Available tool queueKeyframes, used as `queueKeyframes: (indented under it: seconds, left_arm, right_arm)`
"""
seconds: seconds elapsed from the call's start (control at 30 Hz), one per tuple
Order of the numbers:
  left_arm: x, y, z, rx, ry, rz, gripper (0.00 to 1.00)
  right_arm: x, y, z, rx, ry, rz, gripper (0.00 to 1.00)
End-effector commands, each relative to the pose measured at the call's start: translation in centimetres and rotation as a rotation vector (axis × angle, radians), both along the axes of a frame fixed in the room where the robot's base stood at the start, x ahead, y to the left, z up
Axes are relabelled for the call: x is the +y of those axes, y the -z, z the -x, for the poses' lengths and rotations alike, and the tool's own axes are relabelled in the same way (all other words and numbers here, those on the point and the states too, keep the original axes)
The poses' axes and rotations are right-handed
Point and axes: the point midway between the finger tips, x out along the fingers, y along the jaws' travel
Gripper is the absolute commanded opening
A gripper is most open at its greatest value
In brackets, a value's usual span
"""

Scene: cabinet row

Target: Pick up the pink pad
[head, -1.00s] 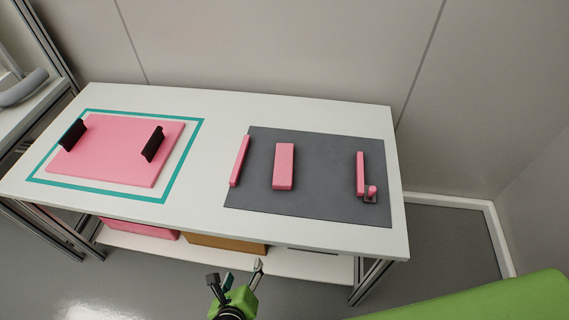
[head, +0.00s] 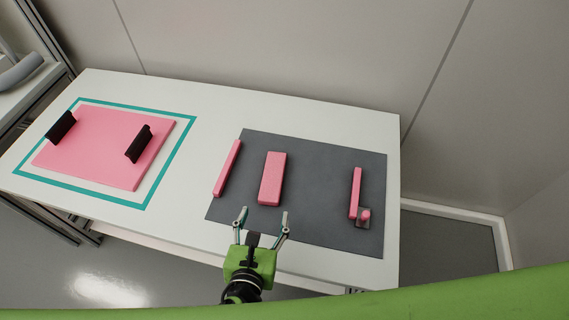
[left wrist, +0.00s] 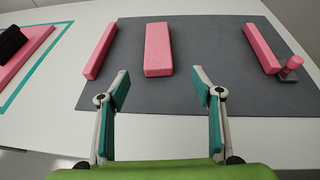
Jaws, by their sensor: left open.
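The pink pad (head: 272,178), a thick oblong block, lies flat in the middle of the grey mat (head: 315,190). It also shows in the left wrist view (left wrist: 158,48), ahead of the fingers and between their lines. My left gripper (head: 262,214) is open and empty at the front edge of the mat, just short of the pad's near end and apart from it. Both fingers (left wrist: 160,84) show spread in the left wrist view. My right gripper is not in view.
Narrow pink bars lie left (head: 227,168) and right (head: 356,192) of the pad, with a small pink peg (head: 364,216) by the right one. A pink board (head: 105,150) with black handles lies inside a teal outline on the white table (head: 195,190).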

Motion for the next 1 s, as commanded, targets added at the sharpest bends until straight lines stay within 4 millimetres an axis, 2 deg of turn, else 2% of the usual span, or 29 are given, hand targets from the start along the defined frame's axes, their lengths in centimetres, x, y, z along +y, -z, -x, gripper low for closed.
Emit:
queueKeyframes:
  seconds: [0.17,0.47,0.77,1.0]
  left_arm:
    - [-0.2,0.5,-1.0,0.000,0.000,-0.001,0.60]
    - [-1.3,2.7,-6.2,0.000,-0.001,0.001,0.60]
    - [-1.6,3.6,-8.5,0.001,-0.001,0.000,0.60]
    - [-1.7,4.9,-11.8,0.001,-0.002,0.002,0.60]
  right_arm:
    - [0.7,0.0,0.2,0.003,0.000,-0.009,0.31]
    - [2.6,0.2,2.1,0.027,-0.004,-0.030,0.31]
    - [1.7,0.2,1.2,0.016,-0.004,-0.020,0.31]
    - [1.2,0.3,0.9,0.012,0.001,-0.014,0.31]
